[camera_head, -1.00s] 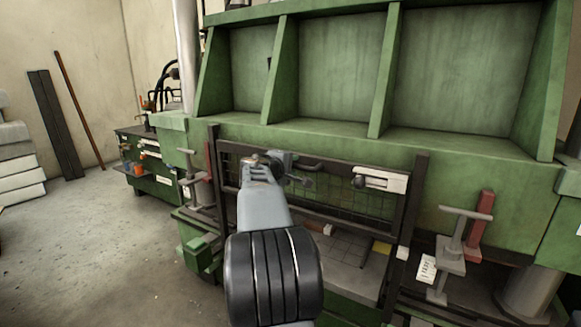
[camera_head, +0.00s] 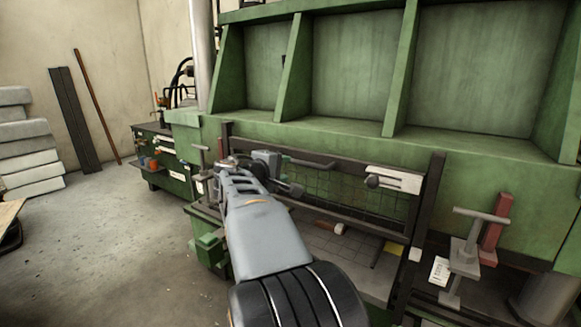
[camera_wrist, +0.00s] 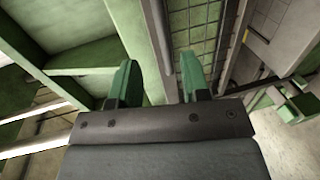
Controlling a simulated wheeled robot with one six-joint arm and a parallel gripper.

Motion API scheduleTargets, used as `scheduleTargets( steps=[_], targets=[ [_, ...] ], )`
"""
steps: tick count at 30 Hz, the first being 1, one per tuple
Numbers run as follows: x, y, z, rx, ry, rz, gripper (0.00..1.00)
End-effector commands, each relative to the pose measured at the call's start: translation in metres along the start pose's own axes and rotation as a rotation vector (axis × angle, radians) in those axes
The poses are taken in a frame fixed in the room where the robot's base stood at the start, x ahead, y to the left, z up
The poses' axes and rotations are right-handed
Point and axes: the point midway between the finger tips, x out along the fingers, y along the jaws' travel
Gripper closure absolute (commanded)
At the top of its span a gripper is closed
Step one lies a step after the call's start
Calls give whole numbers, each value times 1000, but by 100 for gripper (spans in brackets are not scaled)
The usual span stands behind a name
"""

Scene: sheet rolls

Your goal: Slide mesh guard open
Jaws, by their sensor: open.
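The mesh guard (camera_head: 340,188) is a dark frame with wire mesh on the front of the green press. It stands between two dark upright rails. The guard's mesh (camera_wrist: 197,32) lies beyond the fingers there. A dark rod (camera_head: 315,163) shows beside my gripper; contact is unclear.
A T-handled clamp (camera_head: 466,250) and a red block (camera_head: 495,228) stand right of the guard. A green workbench (camera_head: 165,160) is at the left. Grey slabs (camera_head: 30,160) are stacked far left. The floor (camera_head: 110,240) at left is clear.

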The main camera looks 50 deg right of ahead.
Motion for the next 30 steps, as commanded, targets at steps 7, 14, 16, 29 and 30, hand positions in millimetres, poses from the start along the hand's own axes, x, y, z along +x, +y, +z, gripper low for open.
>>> scheduleTargets(
  steps=[7,14,16,29,30],
  targets=[
    [-18,0,0,0,1,0,57],
    [-20,0,0,0,0,-1,57],
    [-20,0,0,0,0,-1,57],
    [-24,1,-1,7,8,-18,57],
    [-29,2,-2,14,18,-39,57]
  ],
)
